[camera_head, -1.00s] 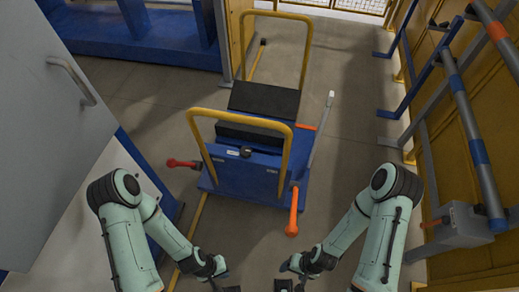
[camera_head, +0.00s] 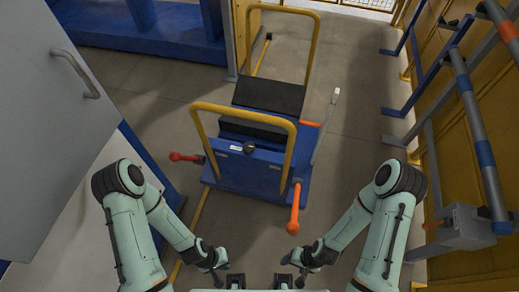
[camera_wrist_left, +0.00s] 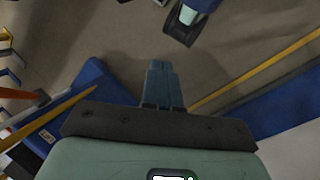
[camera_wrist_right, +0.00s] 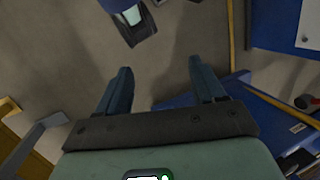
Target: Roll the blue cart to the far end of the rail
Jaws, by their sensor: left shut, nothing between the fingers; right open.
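The blue cart (camera_head: 245,172) stands mid-floor in the head view, with a yellow hoop handle at its near end and another at its far end. A black slanted pad lies on top. A red-ended lever (camera_head: 187,157) sticks out left and an orange lever (camera_head: 294,212) hangs at the near right corner. A thin yellow rail (camera_head: 196,222) runs along the floor and partly under the cart. My left gripper (camera_wrist_left: 162,85) is shut and empty; my right gripper (camera_wrist_right: 158,88) is open and empty. Both are low, nearer than the cart and apart from it.
A dark stop (camera_head: 268,37) marks the rail's far end. A grey cabinet door (camera_head: 55,130) is at the left and a blue frame (camera_head: 140,35) behind it. Yellow panels with pipes (camera_head: 470,110) and a grey box (camera_head: 462,228) line the right. Floor right of the cart is clear.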

